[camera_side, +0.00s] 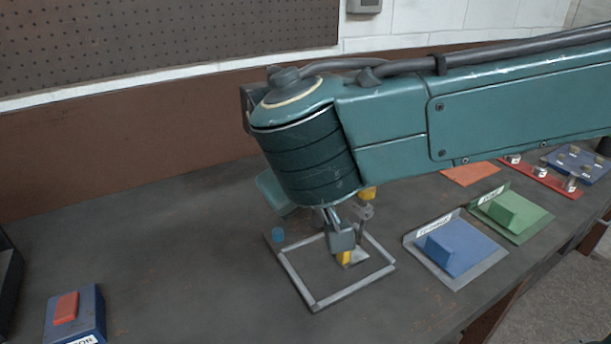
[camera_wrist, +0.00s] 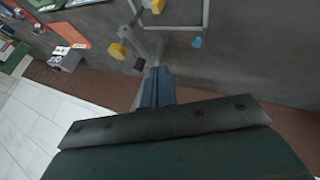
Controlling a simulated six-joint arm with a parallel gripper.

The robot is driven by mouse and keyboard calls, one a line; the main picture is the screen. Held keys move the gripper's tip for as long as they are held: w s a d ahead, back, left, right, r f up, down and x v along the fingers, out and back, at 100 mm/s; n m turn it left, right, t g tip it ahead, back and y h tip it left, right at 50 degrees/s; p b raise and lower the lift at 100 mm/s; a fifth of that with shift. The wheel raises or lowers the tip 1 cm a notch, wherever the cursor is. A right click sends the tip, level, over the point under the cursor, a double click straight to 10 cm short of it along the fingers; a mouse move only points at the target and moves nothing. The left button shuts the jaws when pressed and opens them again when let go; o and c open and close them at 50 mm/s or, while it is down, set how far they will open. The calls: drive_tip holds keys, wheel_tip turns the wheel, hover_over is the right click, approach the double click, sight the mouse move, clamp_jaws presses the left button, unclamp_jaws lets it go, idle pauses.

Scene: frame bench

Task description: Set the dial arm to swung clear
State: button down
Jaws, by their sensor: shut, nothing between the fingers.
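A grey metal frame (camera_side: 318,304) lies flat on the bench and also shows in the wrist view (camera_wrist: 206,14). At its back side stands a grey fitting (camera_side: 364,212) with a yellow knob (camera_side: 368,193). A second yellow piece (camera_side: 343,258) sits lower, inside the frame outline. The wrist view shows two yellow pieces, a near one (camera_wrist: 117,50) and a far one (camera_wrist: 156,6), joined by grey links. I cannot tell which link is the dial arm, or its setting. My gripper (camera_side: 342,244) is shut and empty, over the frame beside the fitting; its fingers (camera_wrist: 157,72) point toward it.
A blue peg (camera_side: 278,235) stands at the frame's left corner. Blue (camera_side: 452,247) and green (camera_side: 508,211) blocks on labelled plates lie to the right. A blue box with a red top (camera_side: 66,308) is at front left.

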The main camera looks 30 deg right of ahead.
drive_tip(key=w+d+f, duration=0.5)
drive_tip(key=d+f, duration=0.3)
idle(0.8)
